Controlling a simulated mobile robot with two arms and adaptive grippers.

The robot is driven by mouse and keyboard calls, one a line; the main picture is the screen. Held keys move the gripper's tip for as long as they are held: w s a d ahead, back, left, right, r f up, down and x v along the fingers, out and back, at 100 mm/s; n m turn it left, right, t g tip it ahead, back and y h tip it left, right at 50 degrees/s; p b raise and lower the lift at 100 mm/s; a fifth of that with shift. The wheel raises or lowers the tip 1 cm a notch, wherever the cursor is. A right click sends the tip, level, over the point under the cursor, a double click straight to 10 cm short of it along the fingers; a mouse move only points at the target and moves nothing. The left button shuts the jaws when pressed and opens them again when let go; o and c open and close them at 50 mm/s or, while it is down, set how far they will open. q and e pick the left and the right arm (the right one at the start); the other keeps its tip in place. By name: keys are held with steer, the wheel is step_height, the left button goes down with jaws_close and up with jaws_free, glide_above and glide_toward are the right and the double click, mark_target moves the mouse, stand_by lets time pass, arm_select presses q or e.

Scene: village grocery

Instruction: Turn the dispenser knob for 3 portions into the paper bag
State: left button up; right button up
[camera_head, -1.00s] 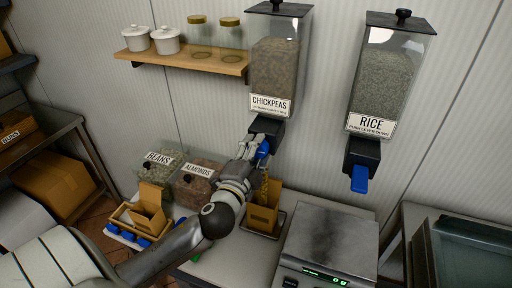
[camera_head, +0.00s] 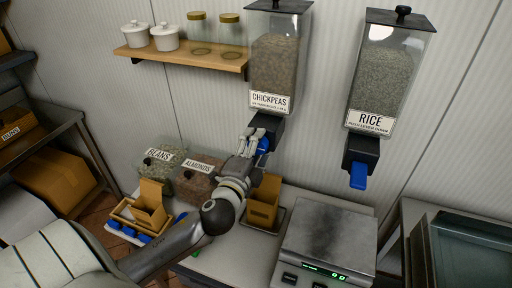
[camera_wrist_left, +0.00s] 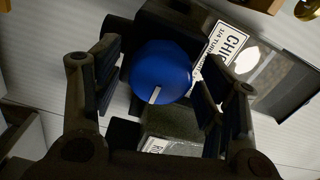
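The chickpeas dispenser (camera_head: 275,70) hangs on the wall, its clear hopper mostly full. Its round blue knob (camera_head: 264,145) shows beside my left gripper (camera_head: 256,140) in the head view. In the left wrist view the knob (camera_wrist_left: 160,70) faces the camera, its white mark pointing down and slightly left. My left gripper's fingers stand apart on either side of the knob and look open, without a clear grip. The brown paper bag (camera_head: 263,212) stands upright and open below the outlet; its contents are hidden. My right gripper is not in view.
A scale (camera_head: 330,240) reading about zero stands right of the bag. A rice dispenser (camera_head: 380,85) with a blue lever hangs to the right. Bins of beans (camera_head: 163,178) and almonds (camera_head: 199,183) and a wooden tray (camera_head: 122,213) stand left.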

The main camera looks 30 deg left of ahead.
arm_select(q)
steer(key=shift+s, duration=0.1)
steer(key=v, duration=1.2)
stand_by(0.8)
